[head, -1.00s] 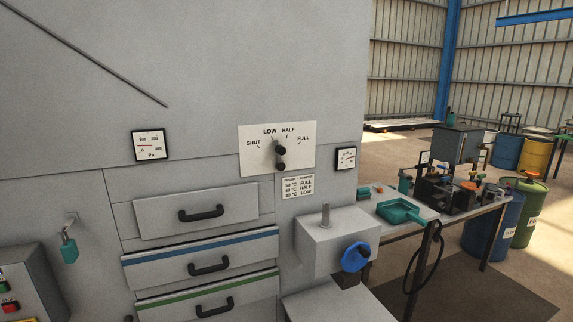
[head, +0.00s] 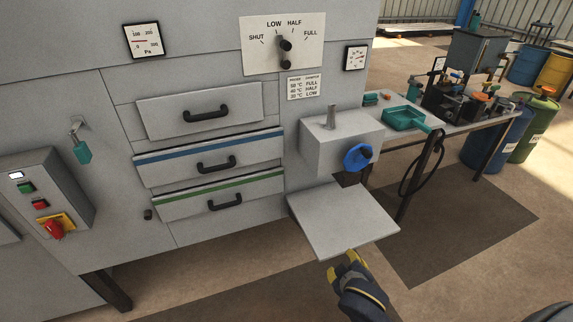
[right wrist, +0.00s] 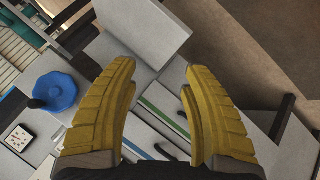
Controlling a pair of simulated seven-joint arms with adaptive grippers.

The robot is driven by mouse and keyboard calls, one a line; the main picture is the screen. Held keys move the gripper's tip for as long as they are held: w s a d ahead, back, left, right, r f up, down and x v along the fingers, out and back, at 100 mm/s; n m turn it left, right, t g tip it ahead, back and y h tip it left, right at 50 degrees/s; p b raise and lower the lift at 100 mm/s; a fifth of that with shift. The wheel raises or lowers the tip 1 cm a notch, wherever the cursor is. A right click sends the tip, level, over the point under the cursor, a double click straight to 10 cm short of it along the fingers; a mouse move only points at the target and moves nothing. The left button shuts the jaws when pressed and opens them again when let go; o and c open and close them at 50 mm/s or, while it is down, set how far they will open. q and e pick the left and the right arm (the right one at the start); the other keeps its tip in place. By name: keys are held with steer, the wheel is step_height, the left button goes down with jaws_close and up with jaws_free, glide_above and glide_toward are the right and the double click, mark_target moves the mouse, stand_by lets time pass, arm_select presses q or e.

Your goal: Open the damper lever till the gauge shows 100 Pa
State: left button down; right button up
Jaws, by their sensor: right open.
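The damper lever (head: 286,45) is a short black handle on a white plate (head: 255,62) marked SHUT, LOW, HALF and FULL. It stands nearly upright, around the LOW and HALF marks. The square Pa gauge (head: 142,40) hangs to its left on the grey cabinet; its needle is too small to read exactly. My right gripper (head: 350,258), with yellow fingers, is well below the lever, by the front edge of a grey shelf. In the right wrist view its fingers (right wrist: 158,70) are apart with nothing between them. My left gripper is out of view.
Drawers (head: 208,162) with black handles lie under the plate. A grey block with a blue knob (head: 357,157) juts out above the shelf (head: 340,222). A second gauge (head: 355,57) is right of the lever. A control box (head: 45,205) stands left; a cluttered bench (head: 440,135) right.

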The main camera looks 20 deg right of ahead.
steer(key=w+r+m+t+y, duration=0.1)
steer(key=w+r+m+t, duration=0.15)
steer(key=w+r, duration=1.25)
steer(key=m+t+y, duration=0.3)
steer(key=t, duration=0.4)
glide_toward(288, 48)
steer(key=shift+n+g, duration=0.25)
steer(key=w, duration=1.1)
steer(key=shift+a+r, duration=0.25)
steer(key=shift+r, duration=0.1)
jaws_close()
